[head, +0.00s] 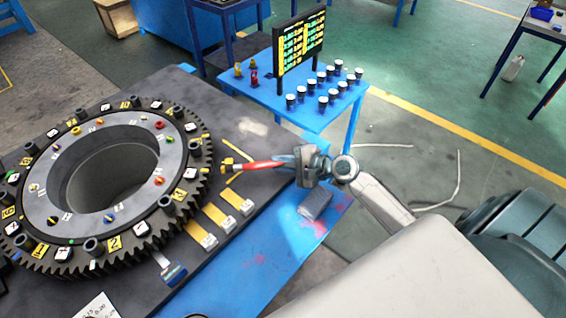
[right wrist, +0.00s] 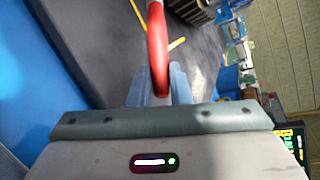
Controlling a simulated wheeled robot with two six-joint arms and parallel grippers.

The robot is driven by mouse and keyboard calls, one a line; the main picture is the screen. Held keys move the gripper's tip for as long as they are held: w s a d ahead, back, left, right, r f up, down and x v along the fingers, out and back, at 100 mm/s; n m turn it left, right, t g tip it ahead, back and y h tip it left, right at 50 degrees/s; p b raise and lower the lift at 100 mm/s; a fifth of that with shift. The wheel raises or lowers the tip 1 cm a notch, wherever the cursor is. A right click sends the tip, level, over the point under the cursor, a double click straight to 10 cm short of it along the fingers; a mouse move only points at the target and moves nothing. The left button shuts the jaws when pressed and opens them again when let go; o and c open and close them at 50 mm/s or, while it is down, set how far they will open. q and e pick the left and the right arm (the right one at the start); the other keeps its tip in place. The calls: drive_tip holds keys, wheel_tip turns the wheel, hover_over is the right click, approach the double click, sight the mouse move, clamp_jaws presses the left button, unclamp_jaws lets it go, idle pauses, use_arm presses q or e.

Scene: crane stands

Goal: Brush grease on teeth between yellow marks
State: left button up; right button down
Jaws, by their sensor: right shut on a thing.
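A large dark gear ring (head: 188,229) lies on a grey-topped table, with teeth around its outer edge and numbered tags and knobs on top. Yellow marks (head: 226,143) show on the table beside the teeth at the ring's right. My right gripper (head: 296,160) is shut on the red handle of a brush (head: 262,165); the red handle also fills the upper middle of the right wrist view (right wrist: 158,50). The brush points left, its yellowish end at or just above the teeth; I cannot tell if it touches. My left gripper is not in view.
A blue side table (head: 318,118) behind holds several small jars and a dark display board (head: 301,45). The floor at right holds pale cords.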

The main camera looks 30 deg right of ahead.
sight(270, 165)
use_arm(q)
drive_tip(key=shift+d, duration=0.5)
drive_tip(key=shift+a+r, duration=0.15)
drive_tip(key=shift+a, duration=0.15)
use_arm(e)
drive_tip(key=shift+w+a, duration=0.15)
drive_tip(key=shift+a, duration=0.25)
use_arm(q)
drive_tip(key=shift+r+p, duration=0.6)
drive_tip(key=shift+p, duration=0.15)
use_arm(e)
drive_tip(key=shift+w+a, duration=0.25)
drive_tip(key=shift+a, duration=0.35)
drive_tip(key=shift+w+a, duration=0.2)
drive_tip(key=shift+a, duration=0.4)
drive_tip(key=shift+w, duration=0.1)
